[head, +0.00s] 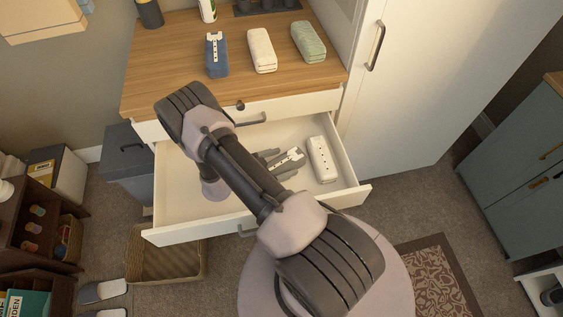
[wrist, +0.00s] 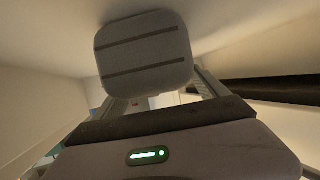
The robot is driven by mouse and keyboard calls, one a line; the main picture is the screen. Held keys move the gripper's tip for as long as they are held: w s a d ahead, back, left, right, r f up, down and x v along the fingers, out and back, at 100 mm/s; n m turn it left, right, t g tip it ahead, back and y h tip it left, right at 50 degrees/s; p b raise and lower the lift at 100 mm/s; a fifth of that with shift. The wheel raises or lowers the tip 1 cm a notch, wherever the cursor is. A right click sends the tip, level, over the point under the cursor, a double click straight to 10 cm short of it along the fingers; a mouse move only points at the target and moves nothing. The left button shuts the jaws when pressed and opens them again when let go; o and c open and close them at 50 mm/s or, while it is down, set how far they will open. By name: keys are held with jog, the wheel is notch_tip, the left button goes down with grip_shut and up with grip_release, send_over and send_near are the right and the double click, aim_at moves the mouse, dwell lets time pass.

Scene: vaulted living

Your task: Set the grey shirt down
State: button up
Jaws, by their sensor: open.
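The grey shirt is a folded bundle inside the pulled-out white drawer (head: 213,217), mostly hidden behind my arm in the head view. A pale strip with dark marks (head: 290,157) shows there beside my gripper (head: 274,163). In the wrist view the grey shirt (wrist: 145,55) is a rounded light-grey block with two dark lines across it. It sits just ahead of my gripper (wrist: 160,98), between the open fingers. I cannot tell whether either finger touches it. A white folded shirt with dark dots (head: 321,159) lies to its right in the drawer.
On the wooden top (head: 160,80) lie a blue shirt (head: 216,56), a cream shirt (head: 262,50) and a green shirt (head: 308,42). A tall white door (head: 405,90) stands right of the drawer. A wicker basket (head: 165,262) is on the floor. The drawer's left side has free room.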

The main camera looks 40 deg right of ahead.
jog(key=p+v, duration=0.3)
jog(key=v, duration=0.9)
jog(key=shift+p, duration=0.35)
